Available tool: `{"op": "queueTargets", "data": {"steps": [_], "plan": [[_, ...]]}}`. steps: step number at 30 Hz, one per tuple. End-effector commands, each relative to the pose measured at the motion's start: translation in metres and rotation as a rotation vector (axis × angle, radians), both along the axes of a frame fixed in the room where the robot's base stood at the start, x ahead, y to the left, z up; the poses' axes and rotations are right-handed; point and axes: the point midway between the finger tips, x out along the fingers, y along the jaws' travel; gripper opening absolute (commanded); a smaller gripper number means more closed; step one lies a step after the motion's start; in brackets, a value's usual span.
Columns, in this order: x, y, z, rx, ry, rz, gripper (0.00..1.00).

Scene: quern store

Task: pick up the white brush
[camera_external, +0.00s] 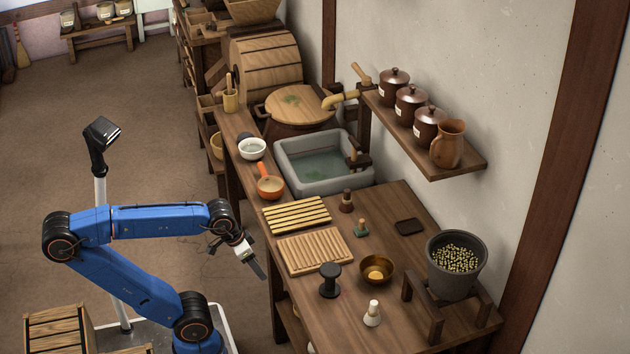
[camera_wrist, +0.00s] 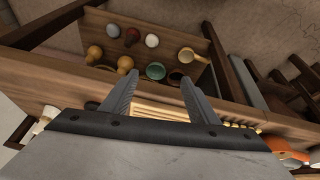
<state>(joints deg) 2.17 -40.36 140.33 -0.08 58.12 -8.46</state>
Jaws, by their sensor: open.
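The white brush (camera_external: 372,316) stands upright on the wooden bench, near its front edge at lower right in the external view.
A black spool (camera_external: 330,280), a copper bowl (camera_external: 377,270) and a ridged wooden board (camera_external: 315,252) stand near the brush. A green-based brush (camera_external: 361,229) stands farther back. A grey pot (camera_external: 456,266) sits at right. The wrist view shows a lower shelf (camera_wrist: 110,70) with bowls.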

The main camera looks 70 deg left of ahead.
Motion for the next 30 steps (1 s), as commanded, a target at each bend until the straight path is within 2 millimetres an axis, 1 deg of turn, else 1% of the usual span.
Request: {"op": "queueTargets", "data": {"steps": [1,6,11,15,17,23,27,29,30], "plan": [[0.014,-0.006,0.013,-0.02,0.015,0.032,0.55],[0.055,-0.028,0.054,-0.093,0.071,0.184,0.55],[0.094,-0.053,0.087,-0.147,0.125,0.328,0.55],[0.128,-0.08,0.112,-0.184,0.169,0.458,0.55],[0.143,-0.092,0.121,-0.198,0.189,0.516,0.55],[0.188,-0.139,0.147,-0.229,0.246,0.707,0.55],[0.218,-0.177,0.161,-0.242,0.279,0.844,0.55],[0.23,-0.194,0.165,-0.244,0.292,0.904,0.55],[0.237,-0.206,0.167,-0.244,0.301,0.943,0.55]]}}
